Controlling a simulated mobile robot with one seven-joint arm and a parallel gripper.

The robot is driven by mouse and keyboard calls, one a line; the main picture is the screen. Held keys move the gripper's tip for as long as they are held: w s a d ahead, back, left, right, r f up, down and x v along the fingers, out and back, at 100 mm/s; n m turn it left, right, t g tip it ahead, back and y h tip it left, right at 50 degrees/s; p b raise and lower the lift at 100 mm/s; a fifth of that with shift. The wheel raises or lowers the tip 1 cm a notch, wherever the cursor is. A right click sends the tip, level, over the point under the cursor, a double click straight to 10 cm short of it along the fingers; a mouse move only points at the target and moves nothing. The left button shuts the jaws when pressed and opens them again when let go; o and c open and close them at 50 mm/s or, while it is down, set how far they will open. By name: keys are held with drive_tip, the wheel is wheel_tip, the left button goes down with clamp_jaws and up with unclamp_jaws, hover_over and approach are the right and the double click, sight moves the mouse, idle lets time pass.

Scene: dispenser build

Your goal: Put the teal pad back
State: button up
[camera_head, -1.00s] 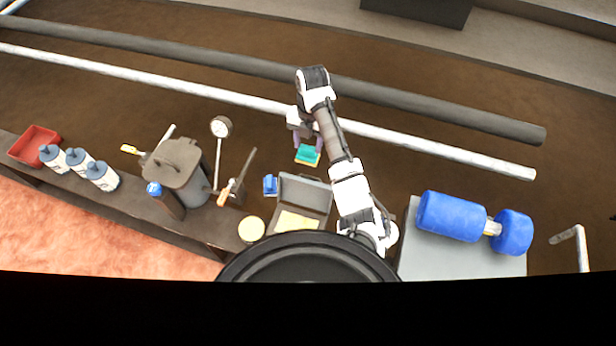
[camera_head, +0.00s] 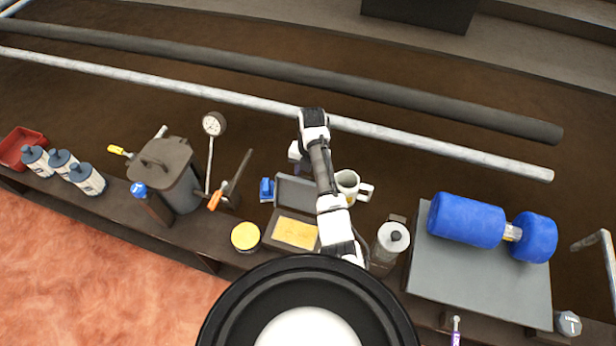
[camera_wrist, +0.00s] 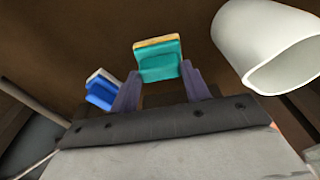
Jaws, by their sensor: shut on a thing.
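The teal pad (camera_wrist: 158,62), with a yellow layer along its far edge, is between the two purple fingers of my gripper (camera_wrist: 160,80) in the wrist view. My gripper is shut on it. In the head view my gripper (camera_head: 297,154) is behind the raised lid of an open grey case, and the teal pad is hidden there. The case (camera_head: 268,232) has a yellow sheet (camera_head: 296,233) inside. A blue pad (camera_head: 266,190) stands just left of the lid; it also shows left of my gripper in the wrist view (camera_wrist: 100,91).
A white mug (camera_head: 347,184) stands close right of my arm; it fills the upper right of the wrist view (camera_wrist: 270,45). A yellow-topped tin (camera_head: 245,236) sits left of the case.

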drive_tip(key=shift+f, duration=0.6)
drive_tip(key=shift+f, duration=0.1)
drive_tip(key=o, duration=0.9)
drive_tip(key=r+p, duration=0.1)
drive_tip(key=r, duration=0.3)
drive_tip(key=w+r+p, duration=0.1)
drive_tip(key=r+p, duration=0.1)
drive_tip(key=r, duration=0.2)
drive_tip(key=r+p, duration=0.1)
drive_tip(key=r, duration=0.3)
drive_tip(key=shift+w+d+r, duration=0.1)
drive_tip(key=shift+w+d, duration=0.15)
drive_tip(key=shift+w, duration=0.1)
